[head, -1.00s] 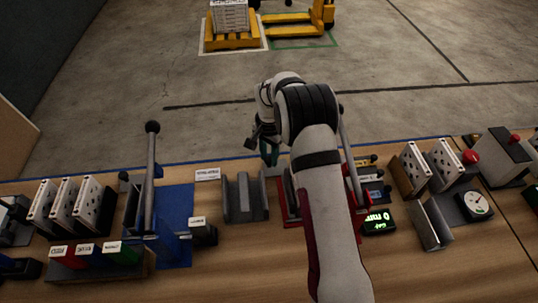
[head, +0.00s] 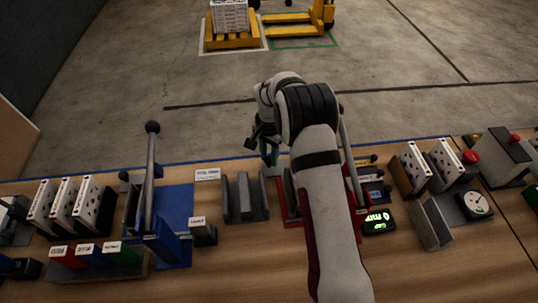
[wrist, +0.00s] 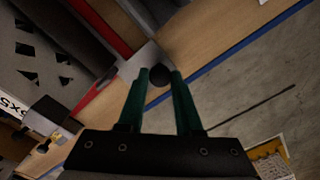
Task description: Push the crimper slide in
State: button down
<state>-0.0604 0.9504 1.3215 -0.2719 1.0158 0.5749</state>
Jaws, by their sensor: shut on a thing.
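The crimper (head: 284,203) is the red-framed machine at the middle of the bench, mostly hidden behind my arm in the head view. In the wrist view its red rail (wrist: 105,88) runs diagonally at upper left. The crimper slide shows there as a light grey plate (wrist: 146,58) with a round black knob (wrist: 160,76) at its end. My gripper (head: 269,154) is at the bench's far edge, behind the crimper. Its green fingers (wrist: 159,82) are shut on the knob. How far the slide sticks out is hard to tell.
A grey channel block (head: 245,200) stands close left of the crimper. A blue press with an upright lever (head: 150,165) is further left. Right of my arm are a green-lit display (head: 378,221) and a dial gauge (head: 475,205). The floor beyond the bench is clear nearby.

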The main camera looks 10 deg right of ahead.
jog(key=d, duration=1)
jog(key=shift+d, duration=0.3)
jog(key=c, duration=0.6)
grip_release()
jog(key=shift+a, duration=0.1)
